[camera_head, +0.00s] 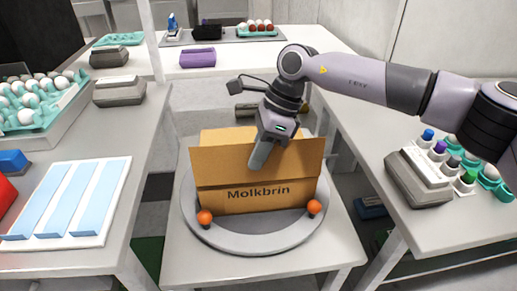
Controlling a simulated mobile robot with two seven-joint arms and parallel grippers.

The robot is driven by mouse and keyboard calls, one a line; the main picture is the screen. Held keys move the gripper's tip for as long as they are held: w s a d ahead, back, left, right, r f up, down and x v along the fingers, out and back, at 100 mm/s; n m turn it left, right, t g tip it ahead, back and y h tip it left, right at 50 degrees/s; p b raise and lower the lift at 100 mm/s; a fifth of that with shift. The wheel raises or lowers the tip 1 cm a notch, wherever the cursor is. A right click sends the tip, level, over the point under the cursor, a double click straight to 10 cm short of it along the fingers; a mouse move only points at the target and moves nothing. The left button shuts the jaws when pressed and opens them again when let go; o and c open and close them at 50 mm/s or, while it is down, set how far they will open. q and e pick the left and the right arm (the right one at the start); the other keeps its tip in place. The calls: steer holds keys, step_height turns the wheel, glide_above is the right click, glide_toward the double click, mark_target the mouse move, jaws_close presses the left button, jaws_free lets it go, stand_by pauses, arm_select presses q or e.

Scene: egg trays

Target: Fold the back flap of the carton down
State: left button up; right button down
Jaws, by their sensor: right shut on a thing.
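The brown carton (256,198), marked "Molkbrin", stands on a round grey turntable (255,241) on the middle table. Its wide front flap (215,166) stands up above the printed wall and leans slightly outward. The back flap (228,136) stands up behind it, lighter orange, partly hidden by my right gripper. My right gripper (261,156) comes down from above, its finger lying in front of the front flap, shut on the carton at that flap. The inside of the carton is hidden. My left gripper is not in view.
Two orange knobs (204,217) (314,207) stand at the turntable's front. A left table holds an egg tray (40,120) and a blue-striped board (68,199). A right table holds a grey device (421,174) and coloured bottles. Purple and grey cases sit behind.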

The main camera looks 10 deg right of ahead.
steer(key=w+g, duration=0.1)
steer(key=g, duration=0.1)
steer(key=shift+w+f+m+g, duration=0.15)
steer(key=shift+w+m+g, duration=0.15)
steer(key=shift+w, duration=0.05)
steer(key=shift+w+b, duration=0.1)
steer(key=shift+b, duration=0.2)
steer(key=shift+w+g, duration=0.15)
steer(key=shift+g, duration=0.25)
stand_by(0.4)
